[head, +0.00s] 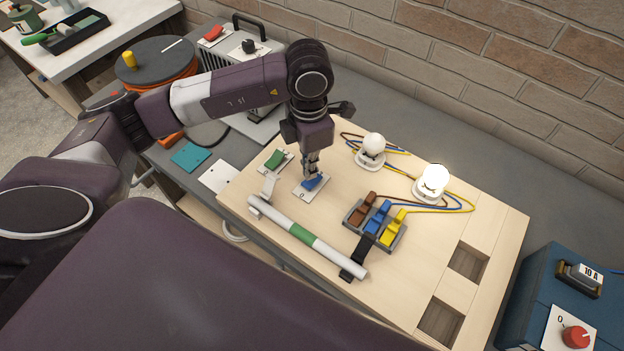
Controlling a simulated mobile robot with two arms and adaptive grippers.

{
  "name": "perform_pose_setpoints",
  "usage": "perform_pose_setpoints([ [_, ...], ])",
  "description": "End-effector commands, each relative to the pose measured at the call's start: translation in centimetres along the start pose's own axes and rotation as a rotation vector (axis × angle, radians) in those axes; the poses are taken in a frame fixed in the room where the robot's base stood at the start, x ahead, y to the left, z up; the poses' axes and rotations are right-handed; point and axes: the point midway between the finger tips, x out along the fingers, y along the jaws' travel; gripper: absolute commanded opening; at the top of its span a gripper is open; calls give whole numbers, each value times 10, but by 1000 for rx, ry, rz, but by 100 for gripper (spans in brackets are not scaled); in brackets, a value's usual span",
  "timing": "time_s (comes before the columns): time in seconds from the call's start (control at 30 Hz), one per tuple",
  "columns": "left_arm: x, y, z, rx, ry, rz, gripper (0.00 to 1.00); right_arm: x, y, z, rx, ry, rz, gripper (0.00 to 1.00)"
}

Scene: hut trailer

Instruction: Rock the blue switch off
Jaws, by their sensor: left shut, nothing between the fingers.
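The blue switch (312,182) is a small rocker on a white plate marked 0, set on the light wooden board (330,266). My left gripper (312,172) points down from above with its fingers shut and empty. Its tips are right at the blue rocker and partly cover it; I cannot tell for sure whether they touch. A green switch (274,159) on its own plate sits just left of it. The right bulb (432,180) glows bright; the left bulb (373,144) looks unlit. My right gripper is not in view.
A terminal block with brown, blue and yellow levers (378,221) stands right of the switch. A white tube with a green band (302,234) lies strapped in front. A blue box with a red knob (575,336) is at right. A brick wall (480,50) bounds the back.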

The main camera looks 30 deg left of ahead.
Motion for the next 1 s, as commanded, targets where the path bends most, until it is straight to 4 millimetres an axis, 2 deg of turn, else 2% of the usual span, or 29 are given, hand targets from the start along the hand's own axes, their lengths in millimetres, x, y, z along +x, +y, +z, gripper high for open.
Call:
perform_pose_setpoints([
  [1.0, 16, 0, 0, 0, 0, 0, 0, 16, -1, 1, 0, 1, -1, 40],
])
